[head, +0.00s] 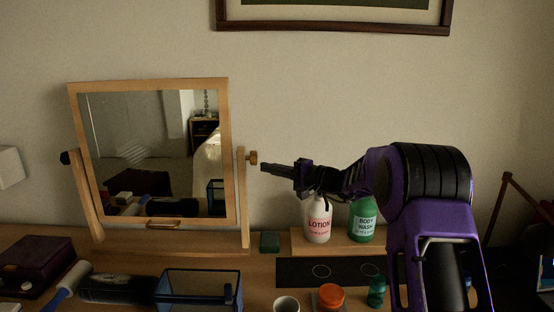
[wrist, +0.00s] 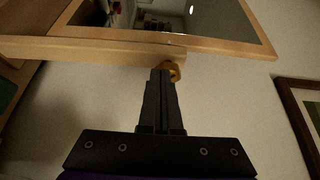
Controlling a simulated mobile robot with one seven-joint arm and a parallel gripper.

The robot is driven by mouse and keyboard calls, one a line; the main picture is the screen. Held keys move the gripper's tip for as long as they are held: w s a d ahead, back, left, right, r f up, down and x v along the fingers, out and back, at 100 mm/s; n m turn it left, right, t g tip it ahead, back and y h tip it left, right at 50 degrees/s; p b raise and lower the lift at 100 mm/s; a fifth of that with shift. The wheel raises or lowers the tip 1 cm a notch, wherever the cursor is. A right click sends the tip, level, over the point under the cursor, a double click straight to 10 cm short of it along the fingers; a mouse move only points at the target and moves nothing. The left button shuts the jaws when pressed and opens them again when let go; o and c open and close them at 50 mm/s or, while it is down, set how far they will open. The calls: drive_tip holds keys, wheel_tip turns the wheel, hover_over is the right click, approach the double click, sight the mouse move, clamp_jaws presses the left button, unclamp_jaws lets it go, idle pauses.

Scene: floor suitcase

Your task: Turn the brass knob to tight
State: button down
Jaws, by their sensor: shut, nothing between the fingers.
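The brass knob (head: 252,157) sits on the right post of a wooden tilting mirror (head: 148,84). It also shows in the wrist view (wrist: 175,71), partly hidden behind my fingertips. My gripper (head: 263,167) is shut and empty, pointing left at the post. Its tips are just right of and slightly below the knob in the head view. In the wrist view my gripper (wrist: 161,72) overlaps the knob's left part. I cannot tell whether the tips touch it. A dark knob (head: 65,157) is on the left post.
A lotion bottle (head: 317,220) and a green body wash bottle (head: 363,220) stand on a low riser under my arm. A blue-rimmed bin (head: 200,291), an orange-lidded jar (head: 331,296) and a cup (head: 286,304) are in front. A framed picture (head: 335,30) hangs above.

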drive_tip(key=shift+a+b, duration=0.3)
drive_tip(key=shift+a, duration=0.8)
drive_tip(key=shift+w+r, duration=0.1)
drive_tip(key=shift+w, duration=0.15)
drive_tip(key=shift+s+r+b, duration=0.15)
drive_tip(key=shift+r+b, duration=0.5)
drive_tip(key=shift+b, duration=1.1)
drive_tip(key=shift+r+b, duration=0.6)
drive_tip(key=shift+r, duration=0.05)
drive_tip(key=shift+f+b, duration=0.1)
drive_tip(key=shift+b, duration=0.35)
drive_tip(key=shift+s, duration=0.25)
drive_tip(key=d+b, duration=0.1)
drive_tip(key=d, duration=0.5)
